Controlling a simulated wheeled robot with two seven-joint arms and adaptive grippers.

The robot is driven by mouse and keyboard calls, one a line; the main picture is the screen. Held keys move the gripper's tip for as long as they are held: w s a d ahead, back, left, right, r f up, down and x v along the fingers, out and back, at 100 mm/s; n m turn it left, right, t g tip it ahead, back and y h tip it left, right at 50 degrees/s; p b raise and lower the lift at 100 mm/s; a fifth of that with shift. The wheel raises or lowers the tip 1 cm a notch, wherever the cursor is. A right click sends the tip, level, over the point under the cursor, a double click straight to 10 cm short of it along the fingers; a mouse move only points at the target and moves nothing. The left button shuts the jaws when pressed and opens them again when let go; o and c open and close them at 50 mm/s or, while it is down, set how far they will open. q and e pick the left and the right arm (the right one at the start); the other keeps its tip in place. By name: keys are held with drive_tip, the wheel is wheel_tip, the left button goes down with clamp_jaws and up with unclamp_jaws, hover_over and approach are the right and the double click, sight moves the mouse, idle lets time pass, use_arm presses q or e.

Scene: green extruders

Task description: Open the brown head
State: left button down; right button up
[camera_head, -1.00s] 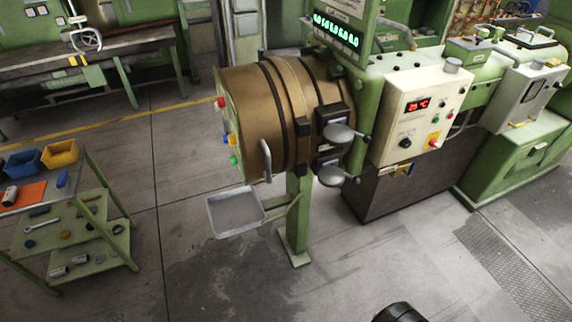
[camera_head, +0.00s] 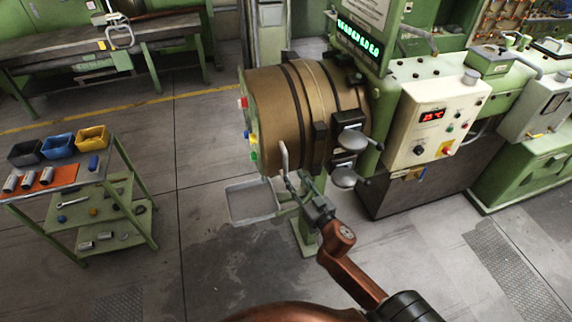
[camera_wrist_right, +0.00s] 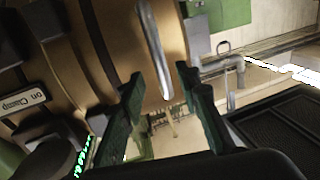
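The brown head (camera_head: 290,112) is a bronze-coloured drum with dark bands at the end of the green extruder. It shows closed against the machine, and close up in the wrist view (camera_wrist_right: 105,50). Its upright metal handle (camera_head: 283,156) is on the drum's lower front. My right gripper (camera_head: 291,181) is at the handle's lower end. In the wrist view its two green fingers (camera_wrist_right: 163,92) are apart, and the handle (camera_wrist_right: 153,45) runs down toward the gap between them. I cannot tell whether they touch it. My left gripper is not in view.
Two clamp knobs (camera_head: 351,158) sit at the drum's right side. A grey tray (camera_head: 252,202) hangs below the drum beside a green post (camera_head: 303,236). A control box (camera_head: 436,120) stands right. A tool cart (camera_head: 75,195) stands left, with free floor between.

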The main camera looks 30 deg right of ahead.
sight(287, 168)
drive_tip(key=w+p, duration=0.1)
drive_tip(key=w, duration=0.6)
drive_tip(key=shift+w+d, duration=0.15)
drive_tip(key=shift+w, duration=0.1)
drive_tip(key=shift+c, duration=0.6)
clamp_jaws()
